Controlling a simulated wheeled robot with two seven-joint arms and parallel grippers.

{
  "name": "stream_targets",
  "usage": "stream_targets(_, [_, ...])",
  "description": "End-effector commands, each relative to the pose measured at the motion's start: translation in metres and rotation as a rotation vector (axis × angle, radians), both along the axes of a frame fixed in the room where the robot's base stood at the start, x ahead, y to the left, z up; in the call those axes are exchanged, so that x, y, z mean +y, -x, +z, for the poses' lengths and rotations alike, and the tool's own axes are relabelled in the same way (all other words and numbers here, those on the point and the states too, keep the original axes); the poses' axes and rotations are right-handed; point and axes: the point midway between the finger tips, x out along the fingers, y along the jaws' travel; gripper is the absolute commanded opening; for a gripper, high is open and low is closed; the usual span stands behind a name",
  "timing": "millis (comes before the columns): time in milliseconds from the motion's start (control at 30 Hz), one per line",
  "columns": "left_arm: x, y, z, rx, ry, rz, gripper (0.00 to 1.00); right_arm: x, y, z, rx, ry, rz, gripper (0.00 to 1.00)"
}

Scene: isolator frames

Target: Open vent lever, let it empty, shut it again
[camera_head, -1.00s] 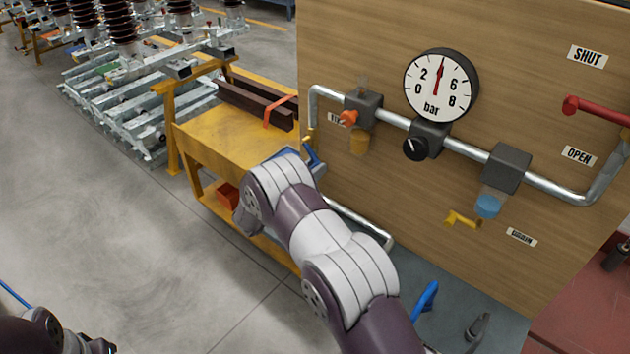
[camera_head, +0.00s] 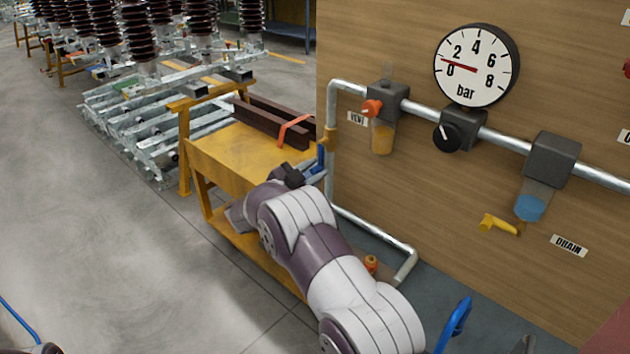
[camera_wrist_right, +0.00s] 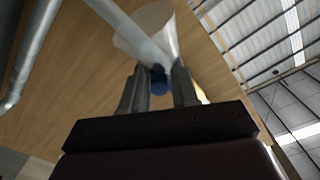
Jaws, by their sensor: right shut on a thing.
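A blue lever (camera_head: 321,158) hangs along a brass valve (camera_head: 331,138) on the vertical pipe at the panel's left edge. A VENT label (camera_head: 357,118) is beside it. My right gripper (camera_head: 313,172) is at the lever, partly hidden behind my arm. In the right wrist view its fingers (camera_wrist_right: 159,80) are closed around a blue piece (camera_wrist_right: 159,82), the lever's end, with the pipe just beyond. The gauge (camera_head: 476,66) needle points between 0 and 2 bar. My left gripper is out of view.
An orange-red knob (camera_head: 372,108) sits on the filter unit right of the label. A black knob (camera_head: 446,137) is below the gauge. A yellow drain lever (camera_head: 498,224) is lower right. A yellow cart (camera_head: 235,155) stands close left of the panel.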

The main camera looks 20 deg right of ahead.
Motion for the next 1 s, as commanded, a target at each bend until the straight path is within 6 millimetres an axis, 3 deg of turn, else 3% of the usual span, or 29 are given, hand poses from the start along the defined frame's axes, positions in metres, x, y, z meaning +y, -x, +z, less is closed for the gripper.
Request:
stream_targets(633, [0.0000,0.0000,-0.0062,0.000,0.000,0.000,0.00,-0.0006,-0.0024,0.0059,-0.057,-0.017,-0.006,0.00])
stream_targets(667, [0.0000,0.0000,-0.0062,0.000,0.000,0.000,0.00,-0.0006,-0.0024,0.0059,-0.057,-0.017,-0.006,0.36])
stream_targets(700, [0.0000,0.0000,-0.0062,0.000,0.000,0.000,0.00,-0.0005,-0.0024,0.0058,-0.056,-0.017,-0.006,0.44])
stream_targets(1000, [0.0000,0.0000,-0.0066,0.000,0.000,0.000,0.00,0.0003,-0.0023,0.0013,-0.045,-0.017,-0.003,0.44])
